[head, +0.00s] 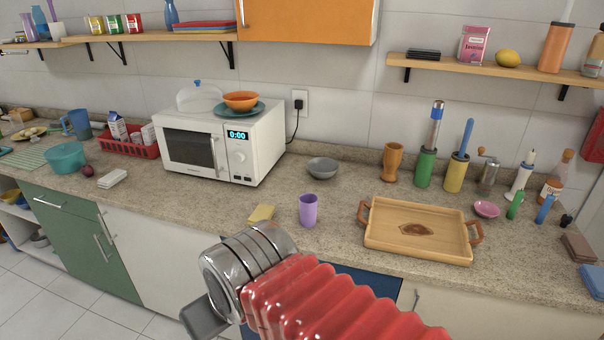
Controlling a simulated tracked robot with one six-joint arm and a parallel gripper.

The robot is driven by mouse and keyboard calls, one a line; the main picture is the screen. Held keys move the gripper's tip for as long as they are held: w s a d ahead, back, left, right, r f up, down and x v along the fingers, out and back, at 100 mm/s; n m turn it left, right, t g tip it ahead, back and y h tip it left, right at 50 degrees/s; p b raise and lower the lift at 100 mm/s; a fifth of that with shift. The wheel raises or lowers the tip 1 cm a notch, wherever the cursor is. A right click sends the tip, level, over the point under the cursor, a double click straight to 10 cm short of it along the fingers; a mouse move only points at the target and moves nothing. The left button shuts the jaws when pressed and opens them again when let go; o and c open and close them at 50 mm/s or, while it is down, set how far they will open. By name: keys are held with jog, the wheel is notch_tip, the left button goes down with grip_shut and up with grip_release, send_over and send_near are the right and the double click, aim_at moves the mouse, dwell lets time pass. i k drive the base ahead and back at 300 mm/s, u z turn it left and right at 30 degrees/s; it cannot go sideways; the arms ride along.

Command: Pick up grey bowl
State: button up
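The grey bowl (322,168) sits upright on the speckled stone counter, to the right of the microwave and near the back wall. It looks empty, and nothing covers it from this view. My gripper (204,318) is at the lower middle of the head view, in front of the counter and well apart from the bowl. Only one dark grey part of it shows past the round metal wrist, so its opening is hidden. I see nothing held in it.
A purple cup (308,210) and a yellow sponge (262,213) stand nearer the counter's front edge than the bowl. A wooden tray (383,236) lies to the right. The white microwave (190,148) is close on the left. A wooden mortar (392,160) stands right of the bowl.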

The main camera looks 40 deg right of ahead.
aim_at(322, 169)
jog(key=i, duration=1)
jog(key=u, duration=0.1)
